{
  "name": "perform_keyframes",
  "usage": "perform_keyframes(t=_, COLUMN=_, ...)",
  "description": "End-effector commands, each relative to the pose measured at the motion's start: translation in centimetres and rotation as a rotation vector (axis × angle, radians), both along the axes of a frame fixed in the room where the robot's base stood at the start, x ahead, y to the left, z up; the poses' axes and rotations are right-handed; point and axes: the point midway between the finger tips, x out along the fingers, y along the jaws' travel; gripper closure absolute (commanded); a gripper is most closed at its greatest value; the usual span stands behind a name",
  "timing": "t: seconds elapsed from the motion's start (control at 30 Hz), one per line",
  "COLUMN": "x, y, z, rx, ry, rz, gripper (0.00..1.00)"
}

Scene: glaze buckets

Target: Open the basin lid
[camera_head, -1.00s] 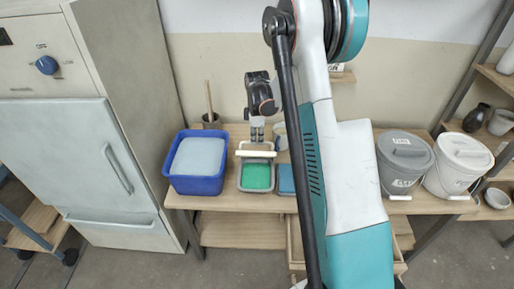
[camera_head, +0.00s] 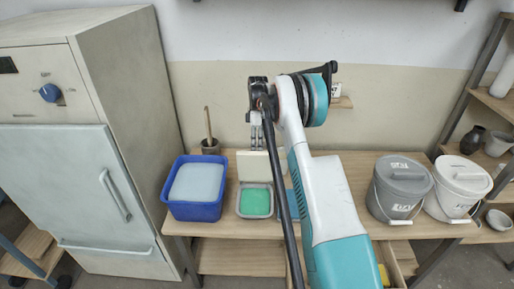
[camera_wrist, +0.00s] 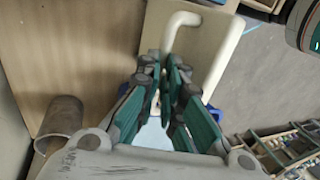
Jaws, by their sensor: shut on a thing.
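The basin (camera_head: 240,211) is a grey tub with green contents, standing on the wooden table left of my arm. Its lid (camera_head: 250,167) is a cream panel raised steeply at the basin's back edge, so the green inside shows. My gripper (camera_head: 263,143) is at the top of the lid. In the wrist view, my fingers (camera_wrist: 171,70) are closed at the white bent handle (camera_wrist: 183,19) on the cream lid (camera_wrist: 222,50). The fingertips partly hide where they meet the handle.
A blue tub (camera_head: 195,212) stands left of the basin, with a pot (camera_head: 210,147) holding a stick behind it. A blue item right of the basin is mostly hidden by my arm. A grey bucket (camera_head: 402,190) and a white bucket (camera_head: 457,188) stand at the right.

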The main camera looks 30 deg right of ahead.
Motion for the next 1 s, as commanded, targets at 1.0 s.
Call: perform_keyframes(t=1.0, x=0.52, y=-0.62, z=-1.62, rx=0.02, ry=0.036, rz=0.0, gripper=0.69)
